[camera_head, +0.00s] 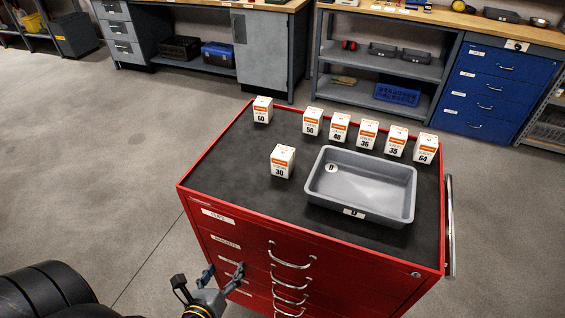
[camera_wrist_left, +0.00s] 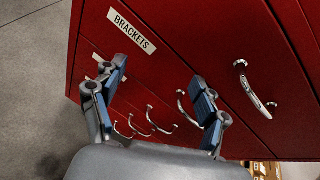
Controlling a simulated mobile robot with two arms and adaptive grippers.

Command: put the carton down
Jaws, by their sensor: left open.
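Several white cartons with orange bands and numbers stand upright on the black top of the red tool cabinet (camera_head: 225,160). The carton marked 30 (camera_head: 282,162) stands apart from the others, left of the grey tray. A carton marked 60 (camera_head: 263,110) is at the back left corner. Cartons marked 50 (camera_head: 312,121) and 64 (camera_head: 425,148) are at the ends of a back row. My left gripper (camera_head: 222,275) is open and empty in front of the cabinet's drawers, below its top. In the left wrist view its fingers (camera_wrist_left: 160,98) are apart, with only drawer fronts beyond.
A grey tray (camera_head: 327,190) with a round disc in it fills the right of the cabinet top. The top's left and front left are clear. Drawer handles (camera_head: 291,258) stick out near my left gripper. Workbenches line the back wall.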

